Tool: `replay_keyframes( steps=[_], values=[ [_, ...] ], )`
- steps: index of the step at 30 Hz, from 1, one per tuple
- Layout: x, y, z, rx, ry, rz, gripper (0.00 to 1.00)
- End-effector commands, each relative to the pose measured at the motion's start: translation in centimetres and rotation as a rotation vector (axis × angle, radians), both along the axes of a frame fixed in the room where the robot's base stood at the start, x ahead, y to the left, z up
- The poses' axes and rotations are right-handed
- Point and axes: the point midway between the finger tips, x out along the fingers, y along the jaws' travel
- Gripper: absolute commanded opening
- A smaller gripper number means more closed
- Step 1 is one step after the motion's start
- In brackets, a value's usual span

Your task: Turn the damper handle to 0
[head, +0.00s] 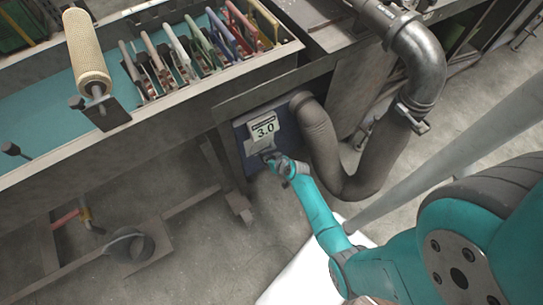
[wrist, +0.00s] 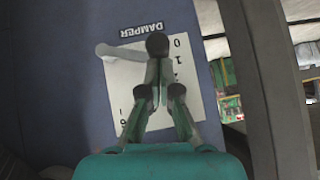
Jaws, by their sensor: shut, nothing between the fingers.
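The damper plate (wrist: 125,75) is a white square dial on a blue panel, seen upside down in the wrist view. It has a "DAMPER" label above and 0 and 1 along its right side; other marks are partly covered. The damper handle (wrist: 112,50) is a pale grey lever with a rounded end near the plate's top left corner. Its other end passes behind my gripper (wrist: 157,43), whose dark fingertips are together and empty. I cannot tell whether they touch it.
A thick grey hose (head: 318,140) hangs right of the blue panel (head: 247,158) and joins a metal pipe (head: 420,65). A long bench (head: 150,120) with several coloured frames is above left. A table leg (head: 240,205) stands left of the panel.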

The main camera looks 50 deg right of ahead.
Motion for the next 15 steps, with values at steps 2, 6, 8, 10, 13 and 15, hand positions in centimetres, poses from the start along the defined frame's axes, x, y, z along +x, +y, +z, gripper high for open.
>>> replay_keyframes(
  steps=[2, 6, 8, 10, 13, 15],
  values=[
    [0.1, 0.4, -0.4, -0.028, 0.009, 0.002, 0.00],
    [0.2, 0.8, -1.0, -0.024, 0.008, 0.001, 0.00],
    [0.3, 1.0, -1.3, -0.024, 0.008, 0.001, 0.00],
    [0.4, 1.2, -1.7, -0.024, 0.008, 0.001, 0.00],
    [0.5, 1.5, -2.2, -0.023, 0.008, 0.000, 0.00],
    [0.5, 1.7, -2.6, -0.022, 0.008, 0.001, 0.00]
  ],
)
